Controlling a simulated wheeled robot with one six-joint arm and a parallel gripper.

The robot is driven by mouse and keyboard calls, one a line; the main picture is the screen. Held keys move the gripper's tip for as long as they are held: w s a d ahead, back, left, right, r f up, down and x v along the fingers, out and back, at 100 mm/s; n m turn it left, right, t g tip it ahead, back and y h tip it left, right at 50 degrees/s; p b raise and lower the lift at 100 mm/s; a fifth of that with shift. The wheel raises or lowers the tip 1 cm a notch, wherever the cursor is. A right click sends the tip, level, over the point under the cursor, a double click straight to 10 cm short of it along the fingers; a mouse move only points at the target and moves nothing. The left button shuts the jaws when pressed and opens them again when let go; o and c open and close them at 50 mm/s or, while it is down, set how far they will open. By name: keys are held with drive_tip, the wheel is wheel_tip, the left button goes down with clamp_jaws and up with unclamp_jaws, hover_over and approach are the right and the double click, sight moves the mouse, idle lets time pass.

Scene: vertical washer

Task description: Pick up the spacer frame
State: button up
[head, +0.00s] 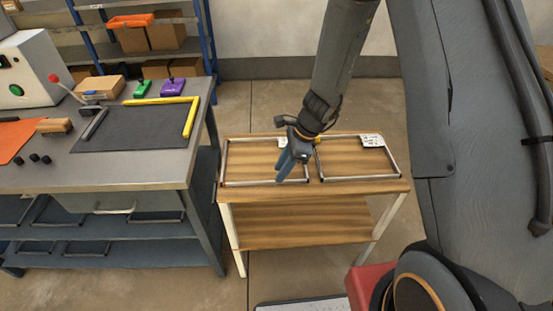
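Two thin grey rectangular spacer frames lie side by side on a wooden-topped trolley (313,187) in the head view. The left spacer frame (250,183) lies on the left half of the top, and the right spacer frame (362,177) lies on the right half with a white label at its far right corner. My gripper (283,172), with blue fingers pointing down and to the left, is over the right part of the left frame. I cannot tell its height or whether it touches the frame. The gap between the fingers is not clear, and nothing is visibly held.
A grey workbench (130,175) stands left of the trolley. It holds a dark mat (135,130) with a yellow L-shaped bar (190,115), plus green and purple tools. A blue-posted shelf with boxes stands behind. A red object (365,283) is at the lower right.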

sight(273, 181)
drive_tip(key=shift+p+x, duration=0.55)
drive_tip(key=shift+x, duration=1.7)
drive_tip(key=shift+w, duration=0.15)
clamp_jaws()
